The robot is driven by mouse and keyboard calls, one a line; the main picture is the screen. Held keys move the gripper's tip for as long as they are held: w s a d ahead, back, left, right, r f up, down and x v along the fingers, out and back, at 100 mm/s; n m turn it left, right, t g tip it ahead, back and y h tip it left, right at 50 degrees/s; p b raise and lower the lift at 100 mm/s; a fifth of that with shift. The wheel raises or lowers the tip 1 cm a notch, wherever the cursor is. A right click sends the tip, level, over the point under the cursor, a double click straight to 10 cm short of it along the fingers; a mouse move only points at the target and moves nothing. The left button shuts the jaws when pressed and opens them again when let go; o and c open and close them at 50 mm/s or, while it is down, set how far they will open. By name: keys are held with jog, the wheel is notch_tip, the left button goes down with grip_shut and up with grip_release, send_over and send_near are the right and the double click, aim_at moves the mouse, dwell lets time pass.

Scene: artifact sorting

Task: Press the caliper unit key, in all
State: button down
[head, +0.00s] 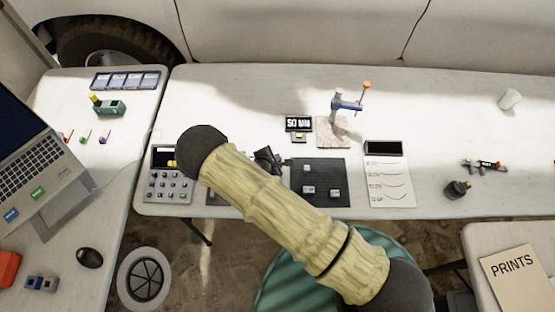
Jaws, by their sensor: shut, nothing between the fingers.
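A small dark display (298,124) reading "50 MM" stands on the white table. A small key with a yellowish top (299,138) sits just in front of it; I take this for the caliper unit key. The blue caliper-like tool (346,105) with an orange knob stands on a stone-coloured base (333,139) to the right. My gripper (272,160) is dark, shut and empty, left of the key and a little nearer to me, apart from it in the picture. My own arm hides part of the gripper; its height above the table is hard to tell.
A black mat (334,167) with several small grey blocks lies in front of the display. A keypad device (168,186) stands left, partly behind my arm. The table's back is clear.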

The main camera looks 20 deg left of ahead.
jog(key=shift+s+d+f, duration=0.15)
jog(key=shift+s+f, duration=0.15)
jog(key=shift+f, duration=0.05)
jog(key=shift+w+r+p, duration=0.1)
jog(key=shift+r+p, duration=0.4)
jog(key=shift+p, duration=0.1)
notch_tip(320, 180, up, 3)
jog(key=shift+f+p, duration=0.2)
jog(key=shift+p, duration=0.55)
jog(key=shift+w+r+p, duration=0.15)
jog(key=shift+r+p, duration=0.5)
jog(key=shift+r, duration=0.35)
jog(key=shift+a, duration=0.2)
jog(key=shift+d, duration=0.1)
